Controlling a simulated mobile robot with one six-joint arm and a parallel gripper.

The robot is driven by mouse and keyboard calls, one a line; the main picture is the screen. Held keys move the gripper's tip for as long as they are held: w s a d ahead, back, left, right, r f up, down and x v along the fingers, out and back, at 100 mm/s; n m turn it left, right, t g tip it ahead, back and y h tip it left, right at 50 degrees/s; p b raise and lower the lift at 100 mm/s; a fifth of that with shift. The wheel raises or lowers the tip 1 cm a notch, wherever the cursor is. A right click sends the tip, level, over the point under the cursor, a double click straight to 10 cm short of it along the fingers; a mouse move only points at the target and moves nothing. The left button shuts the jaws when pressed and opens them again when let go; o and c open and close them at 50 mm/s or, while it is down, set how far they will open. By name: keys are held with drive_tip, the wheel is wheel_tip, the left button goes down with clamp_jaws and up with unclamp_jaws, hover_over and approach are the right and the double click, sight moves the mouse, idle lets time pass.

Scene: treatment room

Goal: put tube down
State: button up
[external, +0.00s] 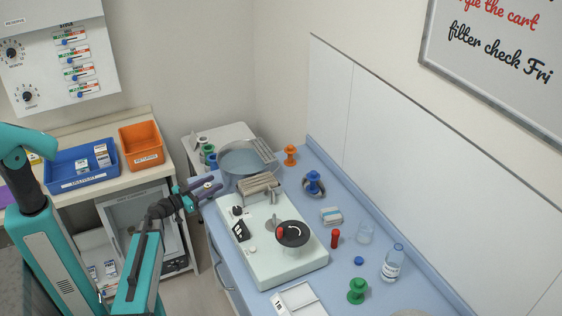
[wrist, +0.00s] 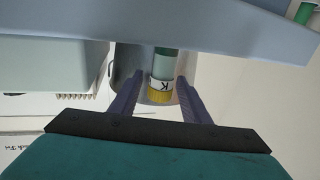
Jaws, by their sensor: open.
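A tube (wrist: 162,66) with a white label marked K, a yellow end and a darker green end shows in the wrist view between the two dark fingers. My gripper (external: 213,184) is open, and it also shows in the wrist view (wrist: 160,84) with a finger on each side of the tube. A gap shows beside the tube's label. In the external view my gripper is at the left edge of the blue counter (external: 342,235), near the round basin (external: 240,160). The tube is too small there to tell what supports it.
A pale machine (external: 268,262) with a black knob and a rack stands on the counter right of my gripper. A blue tray (external: 82,184) and an orange bin (external: 141,158) sit on the left bench. A bottle (external: 392,264) and coloured pegs stand farther right.

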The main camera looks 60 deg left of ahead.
sight(205, 188)
drive_tip(key=b+v, duration=0.3)
drive_tip(key=v, duration=0.6)
drive_tip(key=shift+d, duration=0.1)
drive_tip(key=p+v, duration=0.2)
drive_tip(key=p, duration=0.2)
drive_tip(key=shift+s+p, duration=0.25)
drive_tip(key=shift+p, duration=0.05)
idle(0.8)
